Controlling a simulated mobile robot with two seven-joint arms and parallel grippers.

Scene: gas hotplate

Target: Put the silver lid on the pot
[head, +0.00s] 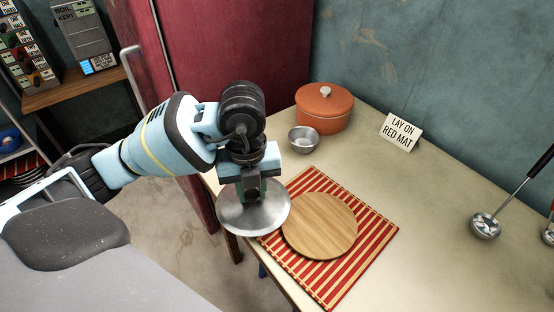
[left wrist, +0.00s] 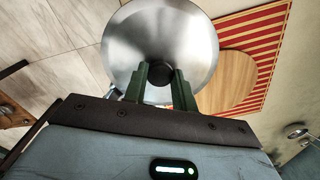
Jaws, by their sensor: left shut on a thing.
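The silver lid (head: 254,212) is a round, shiny metal disc. My left gripper (head: 253,192) is shut on its dark knob and holds it in the air by the left edge of the table. In the left wrist view the lid (left wrist: 185,35) lies beyond the green fingers (left wrist: 160,88), with the black knob between them. An orange pot (head: 322,114) stands at the back of the table, with an orange lid and a pale knob on top. A silver lid is not on it. My right gripper is in neither view.
A round wooden board (head: 320,226) lies on a red striped mat (head: 356,262) beside the held lid. A small metal bowl (head: 303,141) stands before the orange pot. A sign (head: 402,132) reads "LAY ON RED MAT". A ladle (head: 486,226) is at the right. The table's middle is clear.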

